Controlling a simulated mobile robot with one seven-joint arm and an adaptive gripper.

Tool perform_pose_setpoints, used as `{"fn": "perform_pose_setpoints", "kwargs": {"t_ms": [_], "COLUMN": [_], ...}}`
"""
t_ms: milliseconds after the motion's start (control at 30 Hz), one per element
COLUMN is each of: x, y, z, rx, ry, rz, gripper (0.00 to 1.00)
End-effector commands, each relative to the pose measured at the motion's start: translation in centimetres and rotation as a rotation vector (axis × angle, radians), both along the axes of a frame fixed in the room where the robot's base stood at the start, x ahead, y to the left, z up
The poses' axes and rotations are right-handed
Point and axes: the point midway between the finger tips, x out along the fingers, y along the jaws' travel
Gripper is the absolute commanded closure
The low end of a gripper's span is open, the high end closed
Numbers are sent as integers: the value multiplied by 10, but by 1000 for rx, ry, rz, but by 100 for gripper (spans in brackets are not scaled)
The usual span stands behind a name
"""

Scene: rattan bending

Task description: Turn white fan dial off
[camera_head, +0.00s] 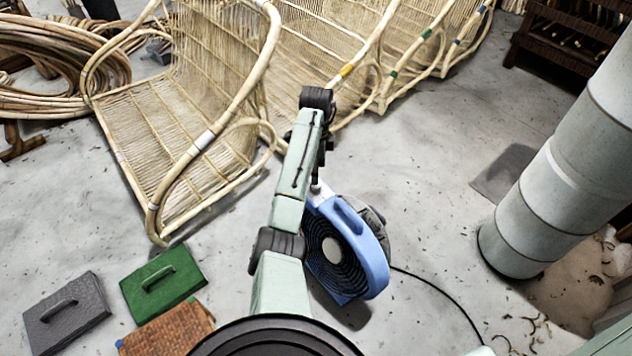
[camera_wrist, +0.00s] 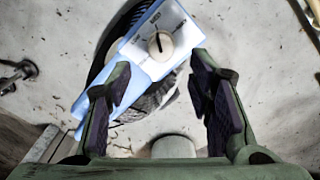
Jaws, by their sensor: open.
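A blue fan (camera_head: 372,254) with a round dark grille stands on the floor in the head view, partly behind my arm. In the wrist view its pale control panel (camera_wrist: 178,22) with blue edges fills the upper middle. A round cream-white dial (camera_wrist: 161,46) sits on it, with a dark pointer mark running roughly up and down. My gripper (camera_wrist: 160,76) is open and empty. Its fingers show left and right, below the dial in the picture, with no visible contact. The dial cannot be made out in the head view.
Rattan chair frames (camera_head: 180,130) stand behind and left of the fan. A grey pillar (camera_head: 545,190) stands at right. A black cable (camera_head: 440,305) runs from the fan. Floor between fan and pillar is mostly clear.

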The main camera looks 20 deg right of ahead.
Motion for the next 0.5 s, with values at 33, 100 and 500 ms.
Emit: {"fn": "perform_pose_setpoints", "kwargs": {"t_ms": [33, 100, 500], "x": [-1, -1, 0], "y": [1, 1, 1], "z": [-9, -23, -66], "rx": [1, 0, -1], "ry": [3, 3, -3], "rz": [1, 2, 2], "gripper": [53, 53, 53]}}
